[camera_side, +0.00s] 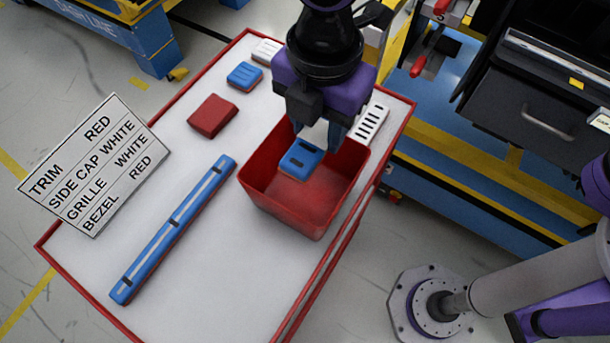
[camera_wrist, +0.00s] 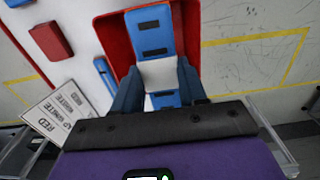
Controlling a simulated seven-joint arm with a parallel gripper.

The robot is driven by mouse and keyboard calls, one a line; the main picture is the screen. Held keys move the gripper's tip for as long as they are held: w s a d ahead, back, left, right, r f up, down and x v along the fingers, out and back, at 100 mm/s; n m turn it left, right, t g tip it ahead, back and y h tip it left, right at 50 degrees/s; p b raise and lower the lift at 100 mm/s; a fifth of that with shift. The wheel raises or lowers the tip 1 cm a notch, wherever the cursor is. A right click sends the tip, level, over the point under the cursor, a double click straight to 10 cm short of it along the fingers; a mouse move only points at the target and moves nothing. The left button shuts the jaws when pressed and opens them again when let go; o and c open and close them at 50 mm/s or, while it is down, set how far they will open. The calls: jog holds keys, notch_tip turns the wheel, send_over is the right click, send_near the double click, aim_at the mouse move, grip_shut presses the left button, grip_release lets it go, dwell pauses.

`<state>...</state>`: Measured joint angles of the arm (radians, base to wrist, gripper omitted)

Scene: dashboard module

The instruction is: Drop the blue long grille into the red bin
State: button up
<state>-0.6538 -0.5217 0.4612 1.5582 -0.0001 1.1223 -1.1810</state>
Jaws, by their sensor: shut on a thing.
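The blue long grille (camera_side: 301,157) has dark slots and is held between my gripper's fingers. My gripper (camera_side: 325,135) is shut on it. In the wrist view the blue grille (camera_wrist: 150,30) stretches away from between the fingers of my gripper (camera_wrist: 158,92), with a pale middle part. The red bin (camera_side: 312,208) is open on top and stands directly below my gripper. The grille shows within the bin's opening in the side view. I cannot tell its exact height there. The bin's red wall also shows in the wrist view (camera_wrist: 108,35).
A long blue bar (camera_side: 175,230) lies left of the bin. A red block (camera_side: 212,115), a small blue piece (camera_side: 245,75) and a white piece (camera_side: 266,51) lie farther back. A white slotted grille (camera_side: 370,122) lies behind the bin. A label board (camera_side: 95,165) stands at left.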

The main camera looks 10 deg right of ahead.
jog(key=shift+f, duration=0.1)
jog(key=o, duration=1.1)
jog(key=shift+o, duration=0.2)
notch_tip(320, 180, up, 17)
jog(key=shift+r, duration=0.2)
jog(key=d+f+m, duration=0.4)
jog(key=d, duration=0.5)
jog(key=d+f+m, duration=0.3)
jog(key=d, duration=0.7)
jog(key=s+d+f+m, duration=0.2)
jog(key=s+d+f, duration=0.1)
jog(key=d, duration=0.4)
jog(key=s+d+f+m, duration=0.3)
jog(key=d+f, duration=0.1)
jog(key=d, duration=0.3)
jog(key=s+d+f+m, duration=0.2)
jog(key=s+d+f, duration=0.2)
jog(key=d, duration=0.3)
jog(key=shift+d, duration=0.2)
